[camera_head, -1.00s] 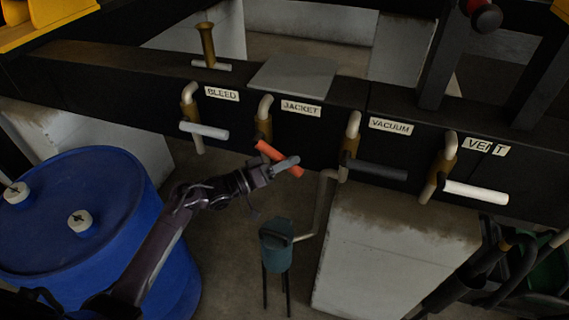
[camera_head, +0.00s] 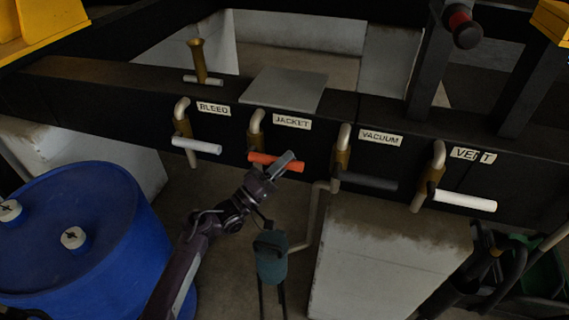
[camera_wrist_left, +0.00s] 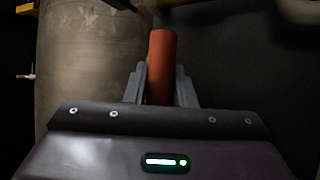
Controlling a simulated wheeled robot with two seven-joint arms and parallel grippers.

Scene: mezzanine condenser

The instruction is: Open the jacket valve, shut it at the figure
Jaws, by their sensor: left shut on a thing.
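The jacket valve has an orange handle (camera_head: 262,158) on a brass body (camera_head: 254,136) beside the JACKET label (camera_head: 292,122) on a black rail. The handle lies nearly level, about parallel to its neighbours' handles. My left gripper (camera_head: 283,163) is shut on the outer part of this handle and covers some of it. In the left wrist view the orange handle (camera_wrist_left: 161,55) stands between the two grey fingers (camera_wrist_left: 160,85). My right gripper is out of view. No readable figure shows in these views.
The BLEED handle (camera_head: 197,146) is to the left; the VACUUM handle (camera_head: 368,180) and VENT handle (camera_head: 465,201) are to the right. A dark teal funnel vessel (camera_head: 270,262) stands below my gripper. A blue drum (camera_head: 75,225) is at left. A grey plate (camera_head: 284,90) tops the rail.

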